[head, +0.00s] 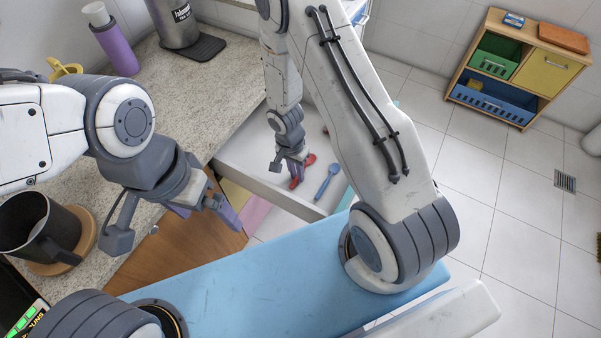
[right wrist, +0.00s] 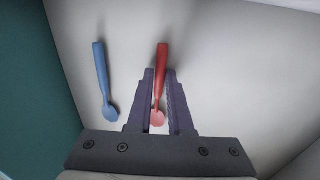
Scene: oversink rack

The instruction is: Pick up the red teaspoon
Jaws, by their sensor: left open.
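The red teaspoon (head: 309,159) lies in an open white drawer (head: 257,183), partly hidden by my right gripper in the head view. It also shows in the right wrist view (right wrist: 162,62), handle pointing up the picture and bowl near the gripper's palm. My right gripper (right wrist: 161,72) is over the spoon, fingers apart, one on each side of it. Whether they touch it I cannot tell. My left gripper (head: 172,222) is open and empty, outside the drawer near the counter's front edge.
A blue spoon (head: 327,181) lies beside the red one, left of it in the right wrist view (right wrist: 103,78). Drawer walls surround both spoons. A dark mug (head: 30,225), a purple bottle (head: 115,48) and a steel container (head: 175,22) stand on the counter (head: 190,95).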

